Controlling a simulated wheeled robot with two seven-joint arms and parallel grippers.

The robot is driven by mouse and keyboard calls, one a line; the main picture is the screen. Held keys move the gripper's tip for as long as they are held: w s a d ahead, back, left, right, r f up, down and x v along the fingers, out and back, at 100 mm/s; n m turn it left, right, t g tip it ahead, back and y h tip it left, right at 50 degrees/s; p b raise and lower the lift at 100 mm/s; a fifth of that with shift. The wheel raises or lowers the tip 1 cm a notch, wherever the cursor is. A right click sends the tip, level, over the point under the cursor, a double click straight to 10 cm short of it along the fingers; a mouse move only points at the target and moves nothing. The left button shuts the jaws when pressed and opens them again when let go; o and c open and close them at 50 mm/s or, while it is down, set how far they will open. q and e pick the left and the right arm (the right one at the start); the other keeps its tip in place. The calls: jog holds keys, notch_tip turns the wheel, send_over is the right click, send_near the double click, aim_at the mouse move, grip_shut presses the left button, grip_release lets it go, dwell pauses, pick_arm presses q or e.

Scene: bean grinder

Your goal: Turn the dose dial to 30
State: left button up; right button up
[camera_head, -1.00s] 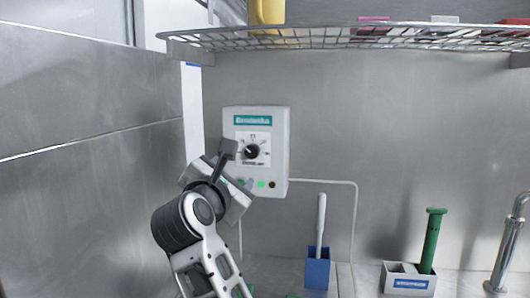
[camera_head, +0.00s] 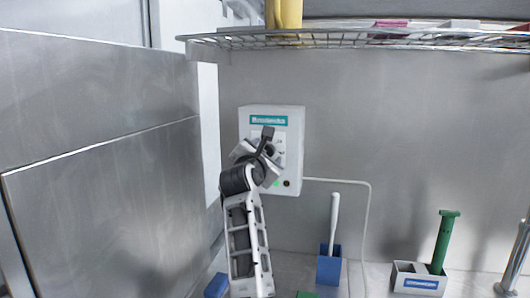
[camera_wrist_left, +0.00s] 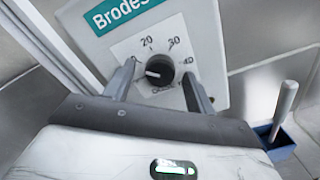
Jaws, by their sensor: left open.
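A white control box (camera_head: 290,115) with a teal label hangs on the steel wall. Its black dose dial (camera_wrist_left: 159,70) shows in the left wrist view on a white scale plate marked 20, 30 and 40. The dial's white pointer mark is toward the left, away from the 30 at upper right. My left gripper (camera_head: 268,140) is in front of the box and hides most of the dial in the head view. In the left wrist view its open fingers (camera_wrist_left: 159,72) stand on either side of the dial, with gaps visible. My right gripper is not in view.
A wire shelf (camera_head: 350,40) runs above the box. A steel panel (camera_head: 100,170) stands at the left.

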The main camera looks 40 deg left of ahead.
pick_arm(q)
jog(key=c, duration=1)
jog(key=shift+o, duration=0.2)
jog(key=shift+m, duration=0.3)
jog(key=shift+f+m, duration=0.1)
jog(key=shift+m, duration=9.5)
